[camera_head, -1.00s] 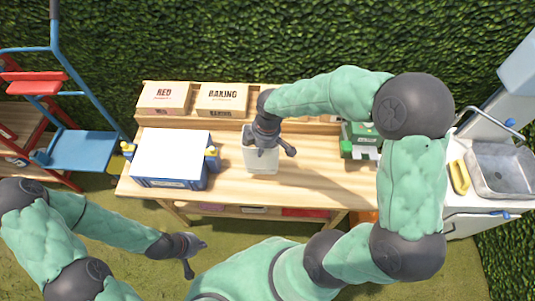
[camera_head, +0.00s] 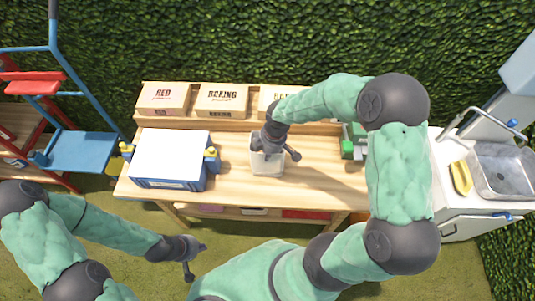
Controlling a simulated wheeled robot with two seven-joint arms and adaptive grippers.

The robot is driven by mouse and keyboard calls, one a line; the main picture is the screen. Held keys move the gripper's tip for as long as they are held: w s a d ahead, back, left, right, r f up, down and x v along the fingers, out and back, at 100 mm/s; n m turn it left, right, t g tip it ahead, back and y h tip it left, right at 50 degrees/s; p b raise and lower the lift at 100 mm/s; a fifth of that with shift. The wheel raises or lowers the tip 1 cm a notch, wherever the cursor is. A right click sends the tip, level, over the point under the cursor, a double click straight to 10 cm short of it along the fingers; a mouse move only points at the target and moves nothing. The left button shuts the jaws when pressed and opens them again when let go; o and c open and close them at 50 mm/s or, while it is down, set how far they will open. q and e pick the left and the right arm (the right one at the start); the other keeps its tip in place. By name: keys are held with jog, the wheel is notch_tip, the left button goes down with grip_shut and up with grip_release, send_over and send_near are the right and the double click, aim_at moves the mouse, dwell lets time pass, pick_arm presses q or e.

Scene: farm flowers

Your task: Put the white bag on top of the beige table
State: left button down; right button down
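The white bag (camera_head: 267,166) stands upright on the light wooden table (camera_head: 232,178), near the middle of its top. My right gripper (camera_head: 276,158) is over the bag and hides its upper part. Whether its fingers are closed on the bag, or only beside it, I cannot tell. My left gripper (camera_head: 198,258) hangs in front of the table, low and away from the bag. Its fingers appear apart, with nothing between them.
A blue box with a white top (camera_head: 170,160) stands left of the bag. Small labelled boxes (camera_head: 222,99) line the back shelf. A green item (camera_head: 354,142) is at right. A sink (camera_head: 502,170) stands beyond the table's right end; a blue cart (camera_head: 82,152) is at left.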

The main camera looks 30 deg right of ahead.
jog(key=shift+f, duration=0.1)
jog(key=c, duration=1.4)
grip_release()
jog(key=shift+c, duration=0.2)
notch_tip(320, 180, up, 12)
jog(key=s+d+p, duration=0.1)
jog(key=p, duration=0.1)
jog(key=shift+d, duration=0.15)
jog(key=shift+s, duration=0.1)
